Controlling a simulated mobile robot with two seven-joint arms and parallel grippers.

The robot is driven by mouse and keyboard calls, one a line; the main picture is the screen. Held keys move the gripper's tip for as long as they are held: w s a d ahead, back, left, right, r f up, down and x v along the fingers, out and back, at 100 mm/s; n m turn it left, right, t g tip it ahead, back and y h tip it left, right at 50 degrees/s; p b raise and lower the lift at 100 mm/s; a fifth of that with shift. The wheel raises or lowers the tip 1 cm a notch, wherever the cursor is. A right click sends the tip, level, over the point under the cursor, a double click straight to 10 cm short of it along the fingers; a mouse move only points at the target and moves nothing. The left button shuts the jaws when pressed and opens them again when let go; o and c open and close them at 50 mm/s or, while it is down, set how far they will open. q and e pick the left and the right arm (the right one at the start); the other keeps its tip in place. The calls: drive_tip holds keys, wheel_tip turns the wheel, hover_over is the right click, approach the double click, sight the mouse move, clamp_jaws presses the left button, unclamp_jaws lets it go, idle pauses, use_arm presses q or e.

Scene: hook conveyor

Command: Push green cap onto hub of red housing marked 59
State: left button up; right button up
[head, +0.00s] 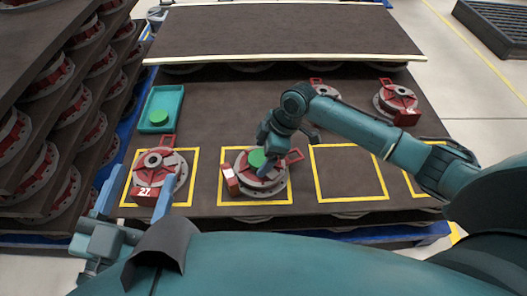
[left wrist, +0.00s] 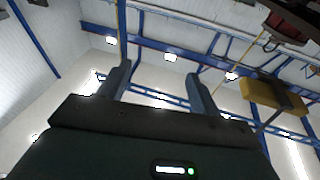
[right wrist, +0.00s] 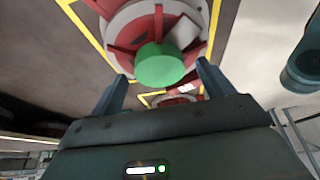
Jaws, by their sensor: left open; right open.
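A green cap (head: 257,158) sits at the hub of a grey and red housing (head: 268,184) in the second yellow square; I cannot tell whether it is fully seated. The number on this housing's red block is not legible. My right gripper (head: 268,165) is over this housing, beside the cap. In the right wrist view the cap (right wrist: 160,65) lies just beyond the open fingertips, with the housing behind it. My left gripper (head: 135,198) is open and empty, in front of a housing marked something like 27 (head: 160,168).
A teal tray (head: 174,95) with another green cap (head: 159,116) lies at the back left. Two more housings (head: 397,99) (head: 323,88) stand at the back. An empty yellow square (head: 348,174) lies to the right. Racks of housings (head: 85,105) stand at the left.

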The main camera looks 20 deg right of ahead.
use_arm(q)
drive_tip(key=shift+r, duration=0.1)
use_arm(e)
drive_tip(key=shift+d+r, duration=0.1)
drive_tip(key=shift+r, duration=0.15)
drive_tip(key=p+v, duration=0.2)
drive_tip(key=v, duration=0.2)
drive_tip(key=shift+d+r+p, duration=0.1)
drive_tip(key=shift+r+p, duration=0.25)
drive_tip(key=shift+p, duration=0.05)
use_arm(q)
drive_tip(key=a+m+y+p, duration=0.1)
drive_tip(key=p, duration=0.2)
drive_tip(key=shift+s+g, duration=0.15)
drive_tip(key=shift+g, duration=0.15)
use_arm(e)
drive_tip(key=v, duration=0.8)
drive_tip(key=shift+s, duration=0.1)
